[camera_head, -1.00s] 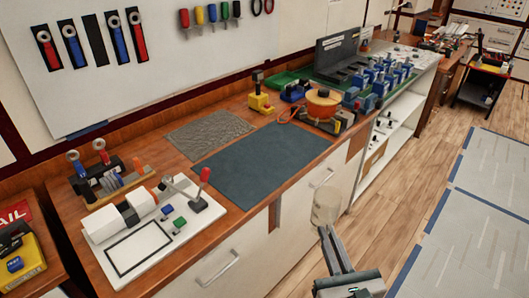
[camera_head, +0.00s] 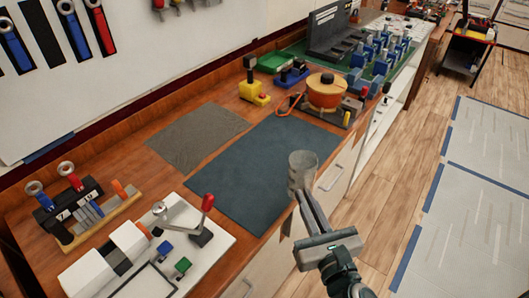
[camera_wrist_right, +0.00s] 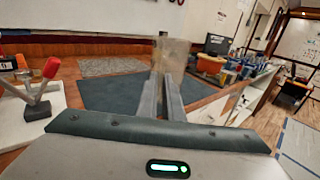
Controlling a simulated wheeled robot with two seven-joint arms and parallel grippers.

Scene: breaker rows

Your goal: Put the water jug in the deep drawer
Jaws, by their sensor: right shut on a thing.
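The water jug (camera_head: 302,160) is a translucent greyish cylinder. My right gripper (camera_head: 301,188) is shut on it and holds it upright in front of the bench's front edge, beside the dark mat in the head view. In the right wrist view the jug (camera_wrist_right: 172,60) stands between the ends of the two fingers (camera_wrist_right: 161,88). Pale drawer fronts (camera_head: 345,158) with bar handles lie below the worktop and look shut. My arm hides part of them, and I cannot tell which is the deep drawer. My left gripper is not in view.
The wooden worktop carries a dark blue mat (camera_head: 262,165), a grey mat (camera_head: 197,137), a white panel with a red-knobbed lever (camera_head: 207,204), and an orange round device (camera_head: 325,90). Blue breakers (camera_head: 385,60) stand farther back.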

